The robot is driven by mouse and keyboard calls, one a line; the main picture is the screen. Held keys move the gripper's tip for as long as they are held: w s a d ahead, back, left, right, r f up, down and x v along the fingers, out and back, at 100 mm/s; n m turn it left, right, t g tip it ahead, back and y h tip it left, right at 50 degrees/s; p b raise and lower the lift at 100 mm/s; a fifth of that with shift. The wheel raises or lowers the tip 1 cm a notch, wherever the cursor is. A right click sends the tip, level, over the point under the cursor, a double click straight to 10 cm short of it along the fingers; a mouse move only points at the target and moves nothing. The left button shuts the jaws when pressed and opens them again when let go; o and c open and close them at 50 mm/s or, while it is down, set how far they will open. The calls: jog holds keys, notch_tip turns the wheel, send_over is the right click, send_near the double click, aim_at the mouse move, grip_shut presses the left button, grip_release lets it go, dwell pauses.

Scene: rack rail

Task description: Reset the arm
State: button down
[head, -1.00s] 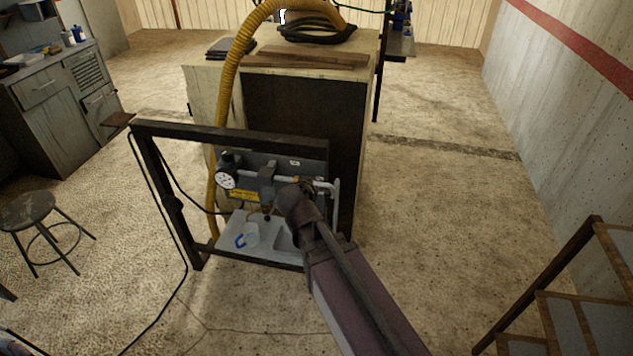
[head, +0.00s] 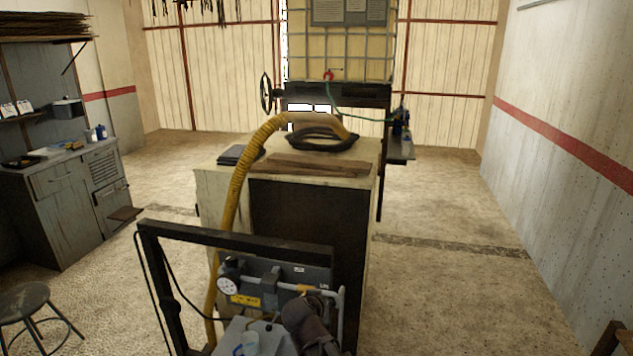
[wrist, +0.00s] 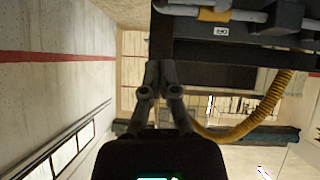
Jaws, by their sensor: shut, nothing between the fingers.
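My arm's dark wrist end (head: 308,325) shows at the bottom of the head view, in front of the black rack frame (head: 240,240). The fingers are not clear there. In the wrist view my gripper (wrist: 160,68) is shut and empty, its fingertips together.
A pale cabinet (head: 215,195) with a yellow hose (head: 237,190) and a black coil (head: 320,140) stands behind the rack. A workbench (head: 60,200) and round stool (head: 25,300) are at left.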

jog(key=s+d+f+g+y, duration=0.1)
jog(key=s+d+f+g, duration=0.1)
jog(key=s+d+g, duration=0.1)
jog(key=s+d+f+n+g+y, duration=0.1)
jog(key=s+d+f+g, duration=0.2)
jog(key=s+d, duration=0.2)
jog(key=s+d+f+n+g+y, duration=0.1)
jog(key=s+d+f+g, duration=0.1)
jog(key=s+d+g, duration=0.2)
jog(key=d, duration=0.3)
jog(key=shift+d+f+y, duration=0.3)
jog(key=shift+d+f, duration=0.05)
